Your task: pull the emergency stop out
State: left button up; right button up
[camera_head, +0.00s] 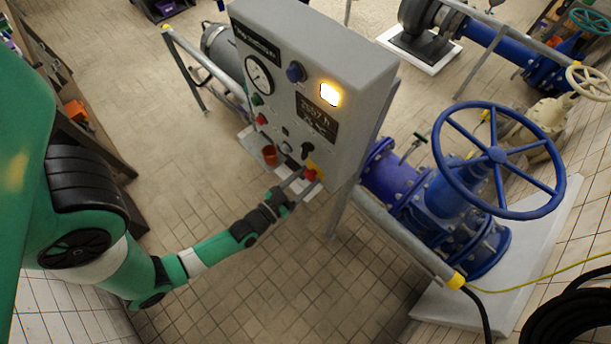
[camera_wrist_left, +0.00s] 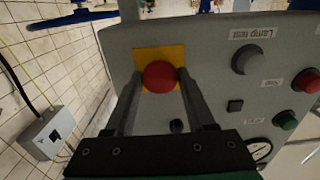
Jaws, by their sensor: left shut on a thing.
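The emergency stop is a red mushroom button (camera_wrist_left: 160,76) on a yellow plate (camera_wrist_left: 174,53) at the lower corner of the grey control panel (camera_head: 345,72). In the head view the red button (camera_head: 309,175) is small and partly covered by the fingers. My left gripper (camera_head: 301,185) reaches it from the lower left. In the left wrist view the two fingers of my left gripper (camera_wrist_left: 160,82) stand on either side of the red button and are shut on it. My right gripper is not in view.
The panel also bears a black knob (camera_wrist_left: 246,58), a red button (camera_wrist_left: 306,81) and a green button (camera_wrist_left: 285,120) near the emergency stop. A blue valve with a large handwheel (camera_head: 497,155) stands to the right. Tiled floor (camera_head: 260,285) is clear below the arm.

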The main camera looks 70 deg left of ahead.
pick_arm(q)
grip_shut()
jog(key=shift+v, duration=0.85)
jog(key=shift+r, duration=0.1)
jog(key=o, duration=1.1)
grip_release()
jog(key=shift+s, duration=0.1)
